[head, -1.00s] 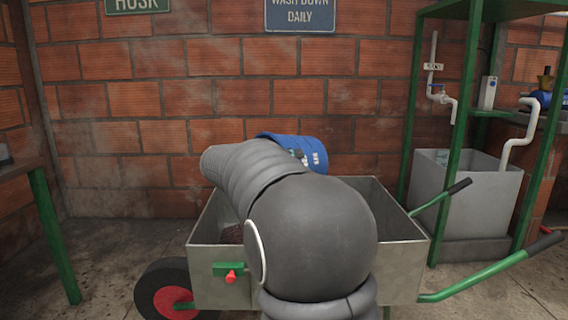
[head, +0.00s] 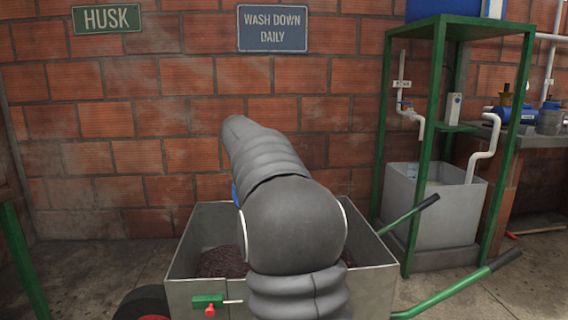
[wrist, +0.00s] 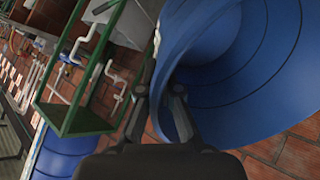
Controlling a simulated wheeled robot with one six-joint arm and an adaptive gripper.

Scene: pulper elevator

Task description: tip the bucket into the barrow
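The blue bucket (wrist: 265,75) fills the right of the wrist view. Its visible inside looks bare blue. My gripper (wrist: 160,95) is shut on its wall near the rim, with one finger on each side. In the head view only a sliver of the bucket (head: 235,194) shows behind my arm, above the barrow; its tilt cannot be told there. The grey metal barrow (head: 203,291) stands in front of me, with dark brown loose matter (head: 222,262) in its tray. My arm hides the tray's middle and my gripper in the head view.
A green metal frame (head: 426,150) and a grey basin (head: 435,210) stand to the right. The barrow's green handles (head: 455,287) reach out right. A brick wall (head: 120,170) closes the back. A green post (head: 22,265) is at the left edge.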

